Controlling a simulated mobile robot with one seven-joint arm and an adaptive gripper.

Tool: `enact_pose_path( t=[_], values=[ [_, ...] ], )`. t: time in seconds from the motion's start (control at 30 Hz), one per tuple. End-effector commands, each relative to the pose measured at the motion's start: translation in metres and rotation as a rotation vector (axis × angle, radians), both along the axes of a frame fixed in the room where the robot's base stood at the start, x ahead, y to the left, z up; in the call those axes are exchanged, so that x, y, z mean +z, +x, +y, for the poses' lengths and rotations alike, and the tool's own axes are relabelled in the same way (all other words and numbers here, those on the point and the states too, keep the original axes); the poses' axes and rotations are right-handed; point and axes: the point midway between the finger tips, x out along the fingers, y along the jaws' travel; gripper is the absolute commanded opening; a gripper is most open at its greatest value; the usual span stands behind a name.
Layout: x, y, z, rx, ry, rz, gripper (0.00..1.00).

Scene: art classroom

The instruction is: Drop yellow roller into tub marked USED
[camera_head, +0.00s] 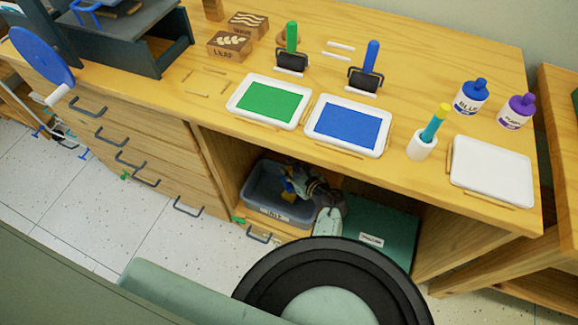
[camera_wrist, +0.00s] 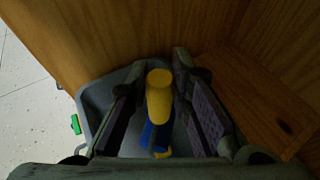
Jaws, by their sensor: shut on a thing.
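The yellow roller (camera_wrist: 159,98) is between the two fingers of my gripper (camera_wrist: 158,80) in the wrist view. My gripper is shut on its yellow handle. Blue and yellow parts show below the handle; I cannot tell whether they belong to this roller or to something in the tub. The grey tub (camera_head: 252,187) sits in the open cabinet bay under the counter, with a pale label on its front too small to read surely. My gripper (camera_head: 297,183) is over the tub's right part in the head view. The tub's rim (camera_wrist: 90,95) surrounds the fingers in the wrist view; its floor is mostly hidden.
Wooden cabinet walls (camera_wrist: 110,35) stand close behind and beside the tub. A green box (camera_head: 385,228) with a label is to its right. On the counter (camera_head: 410,75) are green and blue paint trays, two upright rollers, and paint bottles. A stool (camera_head: 335,285) is in front.

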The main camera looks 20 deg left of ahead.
Motion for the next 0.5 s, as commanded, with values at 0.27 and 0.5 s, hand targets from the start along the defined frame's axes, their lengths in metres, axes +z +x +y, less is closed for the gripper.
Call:
enact_pose_path(
  t=[0.27,0.5],
  values=[
    [-0.038,0.001,0.0,-0.001,0.001,0.0,0.0],
    [-0.046,0.001,0.0,-0.001,0.001,-0.001,0.0]
  ],
)
